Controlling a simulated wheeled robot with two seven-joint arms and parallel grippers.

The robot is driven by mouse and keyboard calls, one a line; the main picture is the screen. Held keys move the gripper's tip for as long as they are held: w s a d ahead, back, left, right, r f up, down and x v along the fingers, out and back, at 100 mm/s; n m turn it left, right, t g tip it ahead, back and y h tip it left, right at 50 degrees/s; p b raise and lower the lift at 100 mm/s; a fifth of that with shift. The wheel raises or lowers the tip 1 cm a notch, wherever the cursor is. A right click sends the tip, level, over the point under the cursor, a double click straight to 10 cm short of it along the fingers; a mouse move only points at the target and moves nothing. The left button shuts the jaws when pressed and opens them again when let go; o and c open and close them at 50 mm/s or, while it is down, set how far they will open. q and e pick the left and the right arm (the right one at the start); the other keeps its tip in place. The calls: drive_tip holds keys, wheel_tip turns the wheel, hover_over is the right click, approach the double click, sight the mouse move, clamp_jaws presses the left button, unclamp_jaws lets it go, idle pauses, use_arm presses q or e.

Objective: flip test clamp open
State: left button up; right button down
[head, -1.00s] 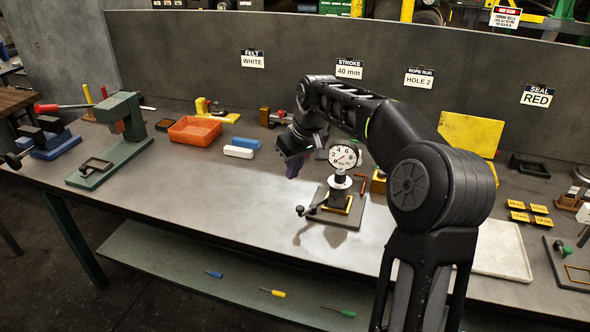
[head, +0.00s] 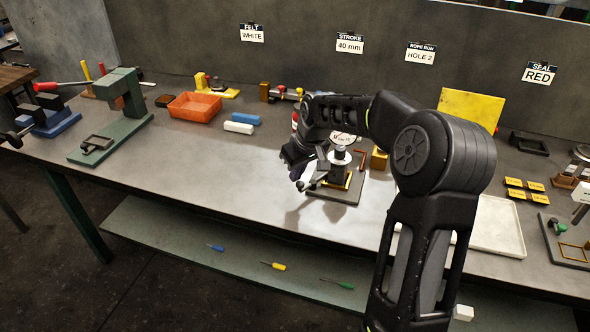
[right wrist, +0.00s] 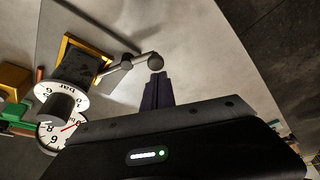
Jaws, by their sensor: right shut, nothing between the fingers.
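The test clamp (head: 338,176) stands on a dark base plate right of centre on the bench, with a round pressure gauge (head: 343,138) behind it, partly hidden by my arm. Its metal lever (right wrist: 128,66) ends in a dark ball knob (right wrist: 155,60) and sticks out low to the left of the clamp in the head view. My right gripper (head: 299,179) is shut and empty, pointing down beside the lever. In the right wrist view its closed fingertips (right wrist: 158,77) are right by the knob; I cannot tell whether they touch. My left gripper is not in view.
An orange tray (head: 194,107), white block (head: 238,127) and blue block (head: 246,118) lie left of the clamp. A green press (head: 125,100) stands farther left. A pale tray (head: 497,228) lies right, behind my arm.

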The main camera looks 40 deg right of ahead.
drive_tip(key=shift+s+n+y, duration=0.3)
drive_tip(key=shift+s+n, duration=0.05)
drive_tip(key=shift+n, duration=0.45)
drive_tip(key=shift+s+n+y, duration=0.3)
drive_tip(key=shift+s+n, duration=0.05)
drive_tip(key=shift+n, duration=0.45)
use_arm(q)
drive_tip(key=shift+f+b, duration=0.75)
use_arm(e)
drive_tip(key=shift+s, duration=0.55)
